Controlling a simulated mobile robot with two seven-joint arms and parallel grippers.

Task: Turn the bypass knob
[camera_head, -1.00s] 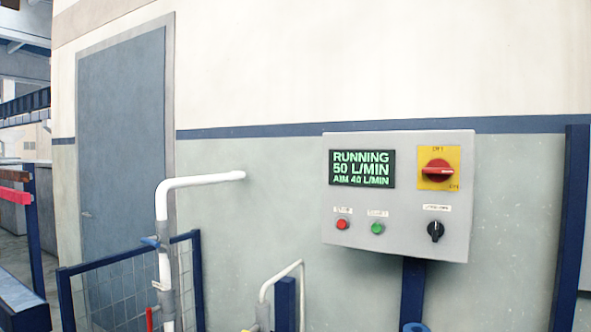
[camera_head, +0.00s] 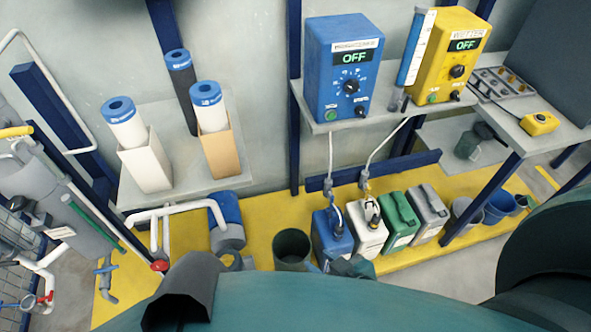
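No knob in the camera_head view carries a label I can read as bypass. A blue box (camera_head: 331,55) on the shelf shows OFF, with a round dial (camera_head: 351,86) and a small black knob (camera_head: 363,107). A yellow box (camera_head: 475,38) beside it also shows OFF, with a dial (camera_head: 457,71) and a small black knob (camera_head: 455,96). The grey control box with its black knob is out of view. A dark part, seemingly my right gripper (camera_head: 350,266), barely shows in front of the canisters; its fingers cannot be made out.
Blue, white, green and grey canisters (camera_head: 400,217) stand on a yellow floor strip (camera_head: 262,200). A dark bucket (camera_head: 291,246) and white pipes (camera_head: 180,211) with a red-handled valve (camera_head: 160,265) are nearby. Blue-capped filters stand on a left shelf (camera_head: 185,160). My teal body fills the bottom.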

